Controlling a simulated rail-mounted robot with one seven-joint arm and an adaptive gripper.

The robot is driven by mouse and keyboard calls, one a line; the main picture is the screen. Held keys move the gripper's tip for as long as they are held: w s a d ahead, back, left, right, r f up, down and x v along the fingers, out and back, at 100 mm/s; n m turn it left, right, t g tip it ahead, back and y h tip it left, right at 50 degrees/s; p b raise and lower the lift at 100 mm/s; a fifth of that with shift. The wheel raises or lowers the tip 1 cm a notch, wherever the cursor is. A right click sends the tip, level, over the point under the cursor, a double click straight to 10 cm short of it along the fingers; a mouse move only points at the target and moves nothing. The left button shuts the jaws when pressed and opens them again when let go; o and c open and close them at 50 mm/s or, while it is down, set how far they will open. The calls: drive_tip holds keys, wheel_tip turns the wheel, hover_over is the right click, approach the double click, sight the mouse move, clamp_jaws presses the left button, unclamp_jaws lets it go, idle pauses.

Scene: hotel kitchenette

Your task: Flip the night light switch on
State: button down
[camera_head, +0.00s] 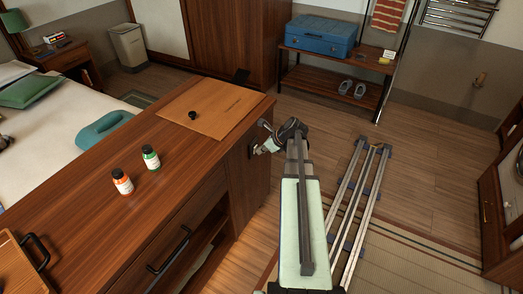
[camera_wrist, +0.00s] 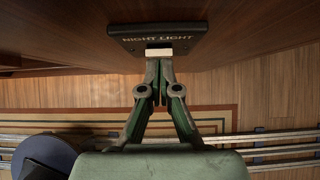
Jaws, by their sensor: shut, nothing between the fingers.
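The night light switch is a dark plate (camera_wrist: 158,38) lettered "NIGHT LIGHT" on a wooden panel, at the top of the wrist view. A pale rocker or toggle (camera_wrist: 159,51) shows at its lower edge. My gripper (camera_wrist: 160,64) is shut and empty, its fingertips directly below the pale piece in that picture. I cannot tell whether they touch it. The plate is mostly hidden there, and the switch's on or off state cannot be told.
On the cabinet top are an orange bottle (camera_head: 122,182), a green-labelled bottle (camera_head: 151,158) and a tan board (camera_head: 205,108) with a small black object (camera_head: 192,115). A bench with a blue case (camera_head: 320,35) stands at the back. Wooden floor (camera_head: 430,150) is open to the right.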

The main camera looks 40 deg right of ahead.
drive_tip(key=shift+r+p, duration=0.3)
drive_tip(key=shift+r, duration=0.2)
drive_tip(key=s+f+p+v, duration=0.1)
drive_tip(key=v, duration=1.1)
drive_tip(key=shift+s+d+p, duration=0.3)
drive_tip(key=shift+s+d, duration=0.1)
drive_tip(key=shift+s, duration=0.2)
drive_tip(key=shift+f, duration=0.1)
drive_tip(key=shift+s+d+f, duration=0.1)
drive_tip(key=shift+f, duration=0.55)
